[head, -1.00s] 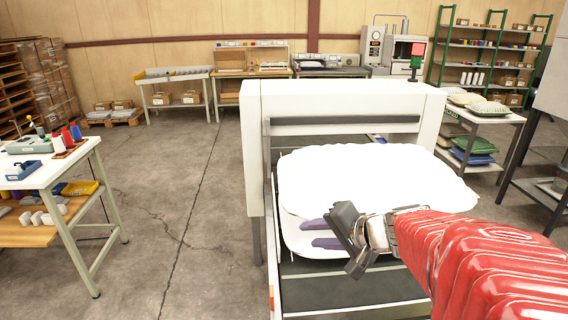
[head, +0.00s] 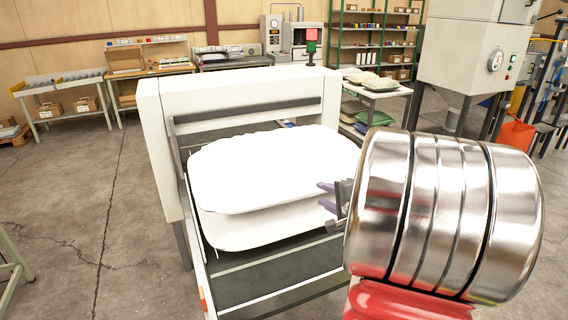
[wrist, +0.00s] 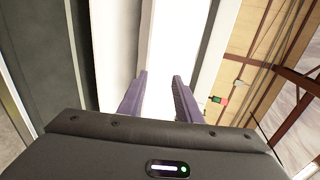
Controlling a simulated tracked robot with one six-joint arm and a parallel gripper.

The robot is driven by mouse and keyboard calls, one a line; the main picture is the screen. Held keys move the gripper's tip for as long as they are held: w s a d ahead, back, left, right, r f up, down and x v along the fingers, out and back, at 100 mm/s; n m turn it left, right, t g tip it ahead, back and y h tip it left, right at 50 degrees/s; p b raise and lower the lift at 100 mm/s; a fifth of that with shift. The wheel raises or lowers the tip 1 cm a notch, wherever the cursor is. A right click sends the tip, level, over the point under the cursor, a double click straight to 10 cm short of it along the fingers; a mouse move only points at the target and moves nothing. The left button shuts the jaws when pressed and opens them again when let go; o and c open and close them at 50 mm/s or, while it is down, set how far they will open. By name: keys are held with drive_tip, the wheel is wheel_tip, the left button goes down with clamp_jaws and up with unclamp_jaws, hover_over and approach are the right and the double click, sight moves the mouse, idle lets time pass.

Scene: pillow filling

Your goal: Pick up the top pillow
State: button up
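The top pillow (head: 265,165) is white and puffy and lies flat on a second white pillow (head: 260,225), both on the dark conveyor of the machine. My gripper (head: 326,196) is at the right side of the stack, its purple fingers pointing left toward the pillow edges. In the wrist view the two fingers (wrist: 159,78) stand apart, with the bright white top pillow (wrist: 175,35) ahead of and between them. A grey gap runs beside it, with the lower pillow (wrist: 112,50) to the left. I cannot tell whether the fingertips touch the fabric.
The machine's white frame (head: 160,150) spans the conveyor (head: 270,275) behind the pillows. A table with more pillows (head: 372,86) and a large grey machine (head: 470,60) stand at the right. Open concrete floor (head: 90,200) lies to the left.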

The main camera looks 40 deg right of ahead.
sight(308, 194)
drive_tip(key=shift+w+f, duration=0.1)
drive_tip(key=shift+w, duration=0.05)
drive_tip(key=shift+w+d+f, duration=0.25)
drive_tip(key=shift+w+f, duration=0.6)
drive_tip(key=shift+w, duration=0.05)
drive_tip(key=shift+w+d+f, duration=0.3)
drive_tip(key=shift+w+f, duration=0.5)
drive_tip(key=shift+w, duration=0.05)
drive_tip(key=shift+w+d+f, duration=0.25)
drive_tip(key=shift+w+f, duration=0.6)
drive_tip(key=shift+w, duration=0.05)
drive_tip(key=shift+x, duration=2.45)
drive_tip(key=shift+c, duration=0.5)
clamp_jaws()
drive_tip(key=shift+s+f, duration=0.15)
drive_tip(key=shift+f, duration=0.1)
